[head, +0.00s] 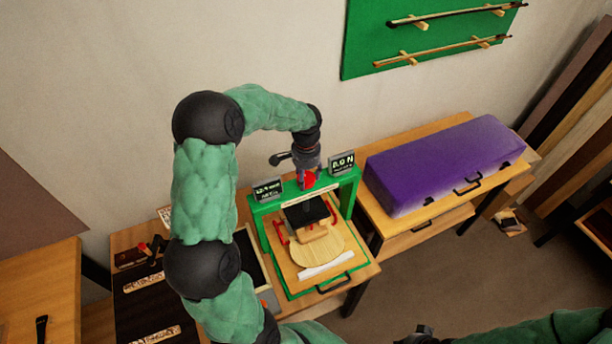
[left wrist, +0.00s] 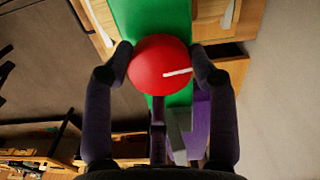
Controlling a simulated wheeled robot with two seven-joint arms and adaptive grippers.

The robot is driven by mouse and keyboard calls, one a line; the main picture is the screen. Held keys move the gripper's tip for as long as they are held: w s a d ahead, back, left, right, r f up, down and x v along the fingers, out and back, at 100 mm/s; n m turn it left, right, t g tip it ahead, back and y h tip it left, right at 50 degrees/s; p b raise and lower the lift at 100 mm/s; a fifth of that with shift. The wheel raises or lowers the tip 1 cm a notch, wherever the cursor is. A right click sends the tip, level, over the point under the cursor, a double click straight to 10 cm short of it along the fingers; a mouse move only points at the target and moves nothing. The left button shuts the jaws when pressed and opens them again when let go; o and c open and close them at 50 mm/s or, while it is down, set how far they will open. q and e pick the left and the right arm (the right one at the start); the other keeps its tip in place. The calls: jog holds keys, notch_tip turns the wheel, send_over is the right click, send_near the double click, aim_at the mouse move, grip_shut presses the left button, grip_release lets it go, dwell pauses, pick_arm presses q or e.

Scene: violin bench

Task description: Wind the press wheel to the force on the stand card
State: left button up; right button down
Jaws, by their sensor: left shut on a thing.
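The press is a green frame (head: 347,199) on a wooden bench. Its red wheel (head: 309,180) is on top of the crossbar. My left gripper (head: 308,172) comes down from above and is shut on the wheel. In the left wrist view the red wheel (left wrist: 155,75) sits between the two fingertips and carries a white line tilted slightly up to the right. A small display on the right (head: 342,163) seems to read 0.0 N. The card on the left (head: 268,189) has writing too small to read surely. Under the press is a pale wooden plate (head: 318,252). My right gripper (head: 418,335) is partly visible at the bottom edge.
A purple case (head: 445,163) lies on the bench to the right. A green wall panel (head: 365,45) holds bows. A dark mat (head: 145,305) with tools lies to the left. The floor in front of the right bench is mostly clear.

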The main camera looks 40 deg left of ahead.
aim_at(307, 177)
pick_arm(q)
jog(key=m, duration=0.4)
jog(key=shift+m+p, duration=0.35)
jog(key=shift+m, duration=1.55)
jog(key=o, duration=1.1)
jog(key=shift+w, duration=0.1)
jog(key=shift+o, duration=0.2)
jog(key=shift+r, duration=0.1)
notch_tip(307, 177, up, 12)
